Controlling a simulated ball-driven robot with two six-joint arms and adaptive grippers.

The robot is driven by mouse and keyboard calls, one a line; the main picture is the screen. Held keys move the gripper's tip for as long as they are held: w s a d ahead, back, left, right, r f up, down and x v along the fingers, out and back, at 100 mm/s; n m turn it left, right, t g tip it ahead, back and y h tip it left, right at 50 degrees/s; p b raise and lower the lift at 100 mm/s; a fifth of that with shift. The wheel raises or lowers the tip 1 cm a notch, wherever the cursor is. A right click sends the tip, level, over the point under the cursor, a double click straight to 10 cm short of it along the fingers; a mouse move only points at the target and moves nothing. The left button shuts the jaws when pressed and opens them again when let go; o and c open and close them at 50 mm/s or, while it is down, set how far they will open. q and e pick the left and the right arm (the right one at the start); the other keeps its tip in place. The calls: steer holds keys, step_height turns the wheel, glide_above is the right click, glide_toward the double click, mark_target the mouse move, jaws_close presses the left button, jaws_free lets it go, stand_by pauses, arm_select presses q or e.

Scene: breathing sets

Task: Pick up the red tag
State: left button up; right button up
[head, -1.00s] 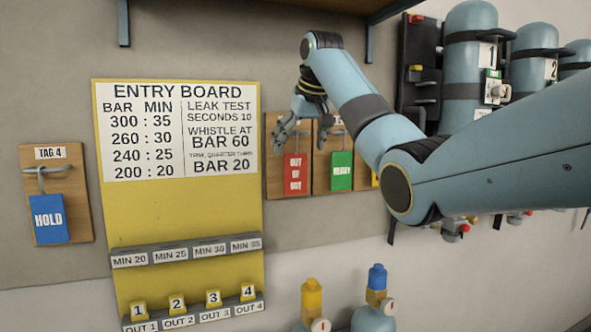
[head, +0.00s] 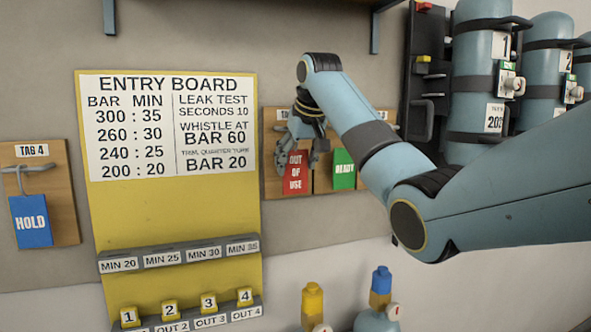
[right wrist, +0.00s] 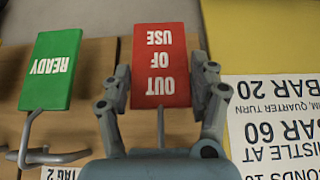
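The red tag (head: 296,178), marked OUT OF USE, hangs on a wooden board beside the entry board. In the right wrist view the red tag (right wrist: 160,65) lies between the fingers of my right gripper (right wrist: 160,72). One finger is at each side edge, very close to it. I cannot tell whether they touch or pinch it. In the head view my right gripper (head: 298,162) is at the tag's upper part, its fingers on either side. The tag's hook is partly hidden by the gripper. My left gripper is out of view.
A green READY tag (head: 343,170) hangs just right of the red one, partly behind my arm. A yellow entry board (head: 171,215) stands to the left, with a blue HOLD tag (head: 31,222) farther left. Cylinders (head: 484,70) stand in a rack at the right.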

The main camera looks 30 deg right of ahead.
steer(key=shift+w+d+f, duration=0.1)
steer(key=shift+w, duration=0.05)
steer(key=c, duration=0.4)
steer(key=shift+r, duration=0.2)
